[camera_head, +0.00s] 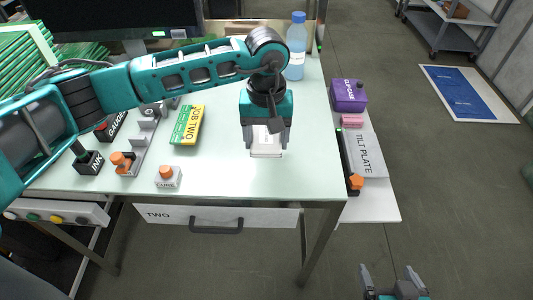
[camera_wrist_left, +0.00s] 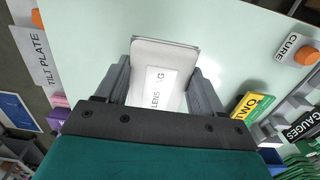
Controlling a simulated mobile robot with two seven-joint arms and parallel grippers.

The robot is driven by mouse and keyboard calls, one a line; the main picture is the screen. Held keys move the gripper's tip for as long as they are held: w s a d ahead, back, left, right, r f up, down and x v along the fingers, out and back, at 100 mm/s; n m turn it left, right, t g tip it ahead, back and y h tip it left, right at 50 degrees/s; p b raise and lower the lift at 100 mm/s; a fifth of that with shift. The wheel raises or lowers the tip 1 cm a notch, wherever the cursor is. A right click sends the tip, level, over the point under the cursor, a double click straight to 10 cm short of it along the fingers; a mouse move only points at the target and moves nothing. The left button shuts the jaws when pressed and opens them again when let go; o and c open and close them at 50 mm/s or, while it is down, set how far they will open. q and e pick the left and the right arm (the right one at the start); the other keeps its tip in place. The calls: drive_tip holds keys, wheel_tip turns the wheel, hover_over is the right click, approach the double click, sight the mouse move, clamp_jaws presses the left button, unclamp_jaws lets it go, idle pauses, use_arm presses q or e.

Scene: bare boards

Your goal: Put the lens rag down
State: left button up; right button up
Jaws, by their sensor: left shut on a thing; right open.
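The lens rag (camera_wrist_left: 163,70) is a flat white piece with a partly covered label reading "LENS". My left gripper (camera_wrist_left: 160,88) is shut on it, with one finger on each side. In the head view the left gripper (camera_head: 267,140) points down over the right half of the pale tabletop, and the rag (camera_head: 266,154) shows at its fingertips, low at the table surface. I cannot tell whether the rag touches the table. My right gripper (camera_head: 392,284) is open and empty at the bottom right, over the floor in front of the table.
The pale table (camera_head: 300,180) is clear around the rag. A green and yellow box (camera_head: 187,125), an orange-topped "CURE" block (camera_head: 168,177) and a blue bottle (camera_head: 297,45) stand on it. A side shelf holds a purple box (camera_head: 348,95) and a "TILT PLATE" label (camera_head: 364,153).

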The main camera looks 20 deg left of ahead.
sight(266, 165)
use_arm(q)
drive_tip(key=shift+f, duration=3.1)
drive_tip(key=o, duration=1.3)
drive_tip(key=shift+f, duration=0.1)
wheel_tip(266, 165, up, 12)
drive_tip(key=shift+w+r+b, duration=0.15)
drive_tip(key=shift+b, duration=0.15)
